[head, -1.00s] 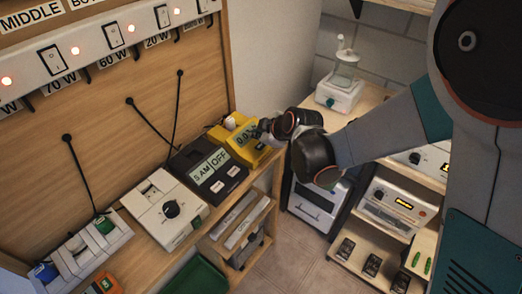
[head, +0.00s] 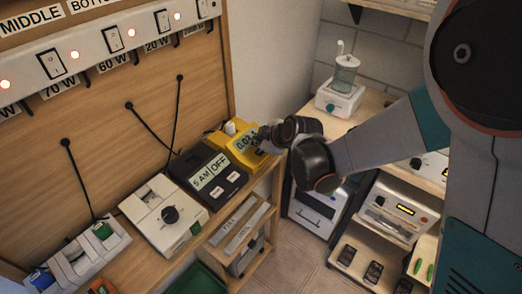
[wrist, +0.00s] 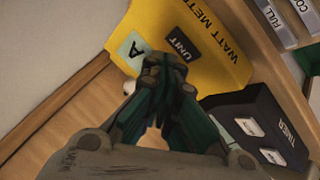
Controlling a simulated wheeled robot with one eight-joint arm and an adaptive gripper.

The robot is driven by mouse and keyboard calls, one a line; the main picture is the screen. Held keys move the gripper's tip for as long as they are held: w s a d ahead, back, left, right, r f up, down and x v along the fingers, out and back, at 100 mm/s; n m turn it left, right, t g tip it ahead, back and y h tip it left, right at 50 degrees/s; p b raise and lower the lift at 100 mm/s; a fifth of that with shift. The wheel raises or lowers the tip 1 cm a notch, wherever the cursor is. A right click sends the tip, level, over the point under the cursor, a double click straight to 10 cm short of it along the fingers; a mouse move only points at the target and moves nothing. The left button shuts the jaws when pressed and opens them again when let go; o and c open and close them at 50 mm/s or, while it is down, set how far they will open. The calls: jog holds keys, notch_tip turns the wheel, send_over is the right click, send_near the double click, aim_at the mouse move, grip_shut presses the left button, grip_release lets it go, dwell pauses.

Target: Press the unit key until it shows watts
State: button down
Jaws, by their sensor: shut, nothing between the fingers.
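The yellow watt meter (head: 248,155) stands at the far end of the wooden bench. In the wrist view its yellow face (wrist: 215,28) appears rotated, with the label WATT METER. The dark UNIT key (wrist: 181,45) is visible just beyond my fingertips. Beside it a pale display (wrist: 133,51) shows the letter A; my fingers may hide part of it. In the head view the display (head: 243,141) starts with 0.0, its end too small to read. My gripper (wrist: 165,66) is shut and empty, its fingertips close to the key. I cannot tell whether they touch it.
A black timer (head: 205,180) showing 5 AM and OFF stands beside the meter. A white box with a dial (head: 165,212) and a power strip (head: 88,254) are further along. A wall (head: 275,70) rises behind the bench. Shelves (head: 365,240) stand to the right, with floor between.

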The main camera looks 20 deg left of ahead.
aim_at(259, 152)
jog(key=shift+f, duration=0.1)
dwell(0.5)
jog(key=shift+f+b, duration=0.35)
jog(key=shift+b, duration=0.1)
jog(key=shift+f+b, duration=0.3)
jog(key=shift+b, duration=0.05)
dwell(0.4)
dwell(0.4)
jog(key=shift+r+p, duration=0.45)
jog(key=shift+r, duration=0.3)
jog(key=shift+r, duration=0.15)
jog(key=shift+r+p, duration=1.65)
jog(key=shift+r, duration=0.8)
jog(key=shift+f, duration=0.1)
jog(key=shift+d, duration=0.1)
